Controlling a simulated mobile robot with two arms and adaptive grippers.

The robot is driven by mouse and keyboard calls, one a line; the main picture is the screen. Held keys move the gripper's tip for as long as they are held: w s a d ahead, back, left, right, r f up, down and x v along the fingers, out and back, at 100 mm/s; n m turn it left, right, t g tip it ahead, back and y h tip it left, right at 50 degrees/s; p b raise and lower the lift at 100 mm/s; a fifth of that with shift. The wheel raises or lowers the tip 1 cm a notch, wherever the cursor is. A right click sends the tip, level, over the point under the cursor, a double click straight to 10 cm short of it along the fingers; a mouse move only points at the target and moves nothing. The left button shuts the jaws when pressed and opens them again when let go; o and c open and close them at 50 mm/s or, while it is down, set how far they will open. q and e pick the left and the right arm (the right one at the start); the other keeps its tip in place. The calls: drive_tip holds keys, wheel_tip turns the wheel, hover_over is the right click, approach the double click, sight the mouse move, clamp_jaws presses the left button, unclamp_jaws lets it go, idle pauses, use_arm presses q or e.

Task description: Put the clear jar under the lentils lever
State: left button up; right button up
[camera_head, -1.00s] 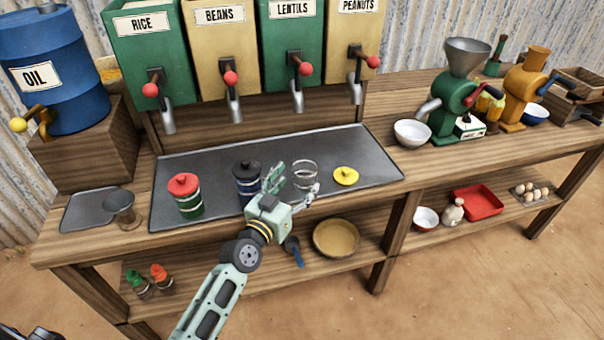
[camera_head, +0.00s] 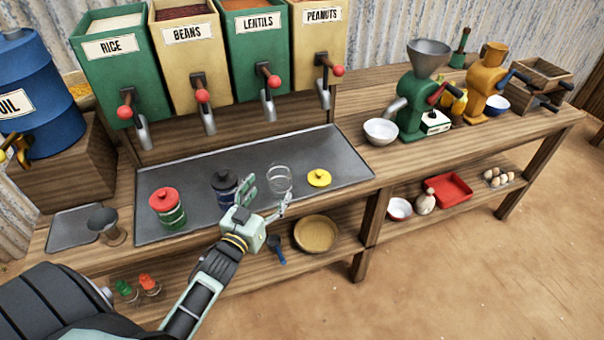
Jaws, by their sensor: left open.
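The clear jar (camera_head: 279,178) stands upright and without a lid on the dark metal tray (camera_head: 340,150). A yellow lid (camera_head: 319,178) lies to its right. My left gripper (camera_head: 268,197) is open in front of the jar, with one finger at its left and one at its front right; I cannot tell whether they touch it. The lentils dispenser (camera_head: 256,50) is green, with a red-knobbed lever (camera_head: 273,81) and a metal spout (camera_head: 268,106) above the tray, behind and slightly left of the jar. My right gripper is not in view.
A jar with a blue-black lid (camera_head: 224,182) stands close left of my left gripper, and a red-lidded jar (camera_head: 167,206) stands farther left. The tray under the spouts is clear. A white bowl (camera_head: 380,131) stands right of the tray.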

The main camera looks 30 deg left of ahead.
sight(274, 183)
use_arm(q)
drive_tip(key=shift+w+r, duration=0.15)
drive_tip(key=shift+w, duration=0.55)
drive_tip(key=shift+w+a+r, duration=0.1)
drive_tip(key=shift+w, duration=0.2)
drive_tip(key=w, duration=0.3)
drive_tip(key=w+p, duration=0.1)
drive_tip(key=w, duration=0.1)
drive_tip(key=shift+a+f, duration=0.3)
drive_tip(key=shift+f, duration=0.05)
drive_tip(key=shift+w, duration=0.2)
drive_tip(key=shift+c, duration=1)
drive_tip(key=c, duration=1.3)
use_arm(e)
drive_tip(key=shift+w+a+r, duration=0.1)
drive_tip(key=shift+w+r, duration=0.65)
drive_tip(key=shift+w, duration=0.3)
use_arm(q)
drive_tip(key=shift+r, duration=0.15)
